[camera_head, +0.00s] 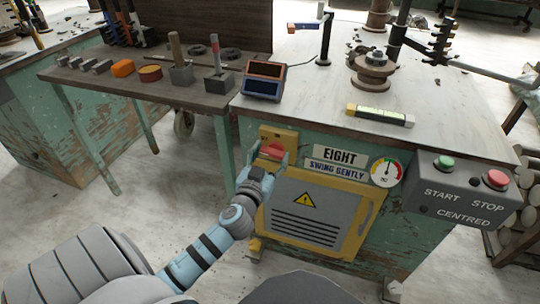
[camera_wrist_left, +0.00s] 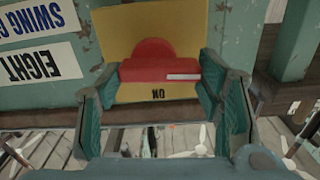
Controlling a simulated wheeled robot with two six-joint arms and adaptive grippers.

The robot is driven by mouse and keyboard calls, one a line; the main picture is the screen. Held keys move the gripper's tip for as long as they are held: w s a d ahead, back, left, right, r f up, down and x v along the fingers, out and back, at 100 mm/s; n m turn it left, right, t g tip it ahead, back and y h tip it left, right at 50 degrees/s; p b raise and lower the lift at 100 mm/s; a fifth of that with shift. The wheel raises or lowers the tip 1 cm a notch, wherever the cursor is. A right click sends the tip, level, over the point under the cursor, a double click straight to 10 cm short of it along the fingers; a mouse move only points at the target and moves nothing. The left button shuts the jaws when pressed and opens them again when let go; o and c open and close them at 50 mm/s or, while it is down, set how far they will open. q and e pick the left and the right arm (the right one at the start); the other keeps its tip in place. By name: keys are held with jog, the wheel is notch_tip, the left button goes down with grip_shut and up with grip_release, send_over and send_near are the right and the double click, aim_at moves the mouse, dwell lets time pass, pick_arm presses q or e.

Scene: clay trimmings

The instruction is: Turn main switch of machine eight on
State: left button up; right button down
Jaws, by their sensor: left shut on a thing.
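The main switch is a red rotary knob (camera_head: 273,151) on a yellow plate (camera_head: 270,133) at the upper left of the machine's front, beside the EIGHT sign (camera_head: 339,156). My left gripper (camera_head: 266,165) is shut on this knob, a finger on each side. In the left wrist view, which is upside down, the red knob (camera_wrist_left: 155,70) sits between the green-padded fingers (camera_wrist_left: 162,95). Other plate lettering is unclear. My right gripper is not seen.
A yellow-framed vent door (camera_head: 308,212) with a warning triangle is below the switch. A gauge (camera_head: 386,172) and a grey START/STOP box (camera_head: 461,190) are to the right. A side table (camera_head: 150,88) with tools stands left. The floor in front is clear.

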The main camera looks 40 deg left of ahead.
pick_arm(q)
jog(key=shift+m, duration=1.1)
jog(key=shift+d+r+m+p, duration=0.1)
jog(key=shift+m+p, duration=0.25)
jog(key=shift+m, duration=0.55)
jog(key=m, duration=0.2)
jog(key=shift+m+p, duration=0.3)
jog(key=m, duration=0.2)
jog(key=shift+w+d+m+p, duration=0.1)
jog(key=shift+d+m+p, duration=0.05)
jog(key=shift+m+p, duration=0.2)
jog(key=shift+m, duration=0.95)
jog(key=m+p, duration=0.1)
jog(key=m, duration=0.2)
jog(key=shift+d, duration=0.15)
jog(key=shift+m, duration=1.3)
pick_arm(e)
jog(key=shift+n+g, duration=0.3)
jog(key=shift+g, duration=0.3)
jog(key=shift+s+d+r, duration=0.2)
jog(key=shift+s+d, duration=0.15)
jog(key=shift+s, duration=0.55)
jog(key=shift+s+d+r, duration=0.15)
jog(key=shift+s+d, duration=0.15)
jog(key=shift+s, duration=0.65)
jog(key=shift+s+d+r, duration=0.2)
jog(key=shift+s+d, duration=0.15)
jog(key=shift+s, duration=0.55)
